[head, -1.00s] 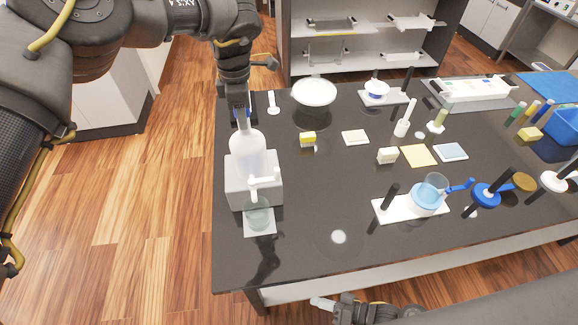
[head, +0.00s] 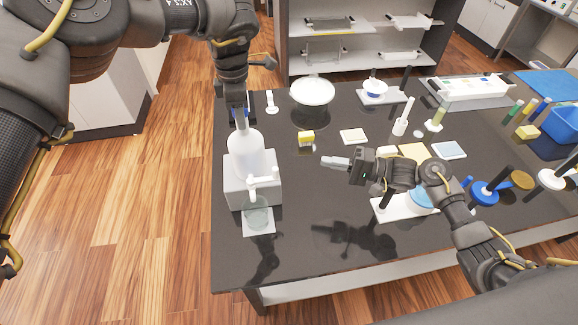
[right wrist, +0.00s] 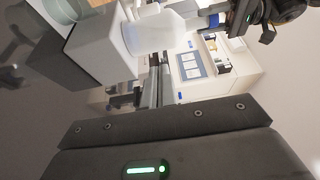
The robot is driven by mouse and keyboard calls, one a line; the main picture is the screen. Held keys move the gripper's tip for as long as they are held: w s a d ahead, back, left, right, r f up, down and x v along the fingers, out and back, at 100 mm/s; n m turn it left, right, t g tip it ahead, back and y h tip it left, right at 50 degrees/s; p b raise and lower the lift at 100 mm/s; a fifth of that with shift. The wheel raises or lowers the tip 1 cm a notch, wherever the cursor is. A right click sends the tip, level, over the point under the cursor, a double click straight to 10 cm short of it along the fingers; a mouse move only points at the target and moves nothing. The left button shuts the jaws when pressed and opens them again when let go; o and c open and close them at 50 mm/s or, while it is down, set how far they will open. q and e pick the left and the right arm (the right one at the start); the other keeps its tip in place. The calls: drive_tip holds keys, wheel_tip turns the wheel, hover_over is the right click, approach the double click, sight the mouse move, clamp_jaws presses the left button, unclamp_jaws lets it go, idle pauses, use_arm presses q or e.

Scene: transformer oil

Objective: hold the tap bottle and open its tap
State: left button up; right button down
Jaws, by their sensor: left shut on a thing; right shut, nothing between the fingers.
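The tap bottle (head: 246,155), translucent white, stands upright on a white block (head: 238,188) at the table's left side. Its white tap (head: 262,183) points to the front, above a glass beaker (head: 257,213) on a small white plate. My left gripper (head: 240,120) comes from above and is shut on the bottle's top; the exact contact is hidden. My right gripper (head: 328,161) is shut and empty, above the table, to the right of the bottle and apart from the tap. In the right wrist view the bottle (right wrist: 152,36) shows beyond my right fingers (right wrist: 155,84).
A yellow-topped block (head: 306,138) stands behind my right gripper. White and yellow pads (head: 353,136) lie mid-table. A white bowl (head: 313,91) stands at the back. Below my right arm is a white stand (head: 392,209). The table between tap and right gripper is clear.

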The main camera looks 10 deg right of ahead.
drive_tip(key=shift+a, duration=0.1)
drive_tip(key=a, duration=1.1)
drive_tip(key=shift+w+a, duration=0.25)
drive_tip(key=shift+s+f, duration=0.1)
drive_tip(key=shift+s, duration=0.05)
drive_tip(key=shift+s+m+t, duration=0.25)
drive_tip(key=shift+m+t, duration=0.05)
drive_tip(key=shift+t, duration=0.2)
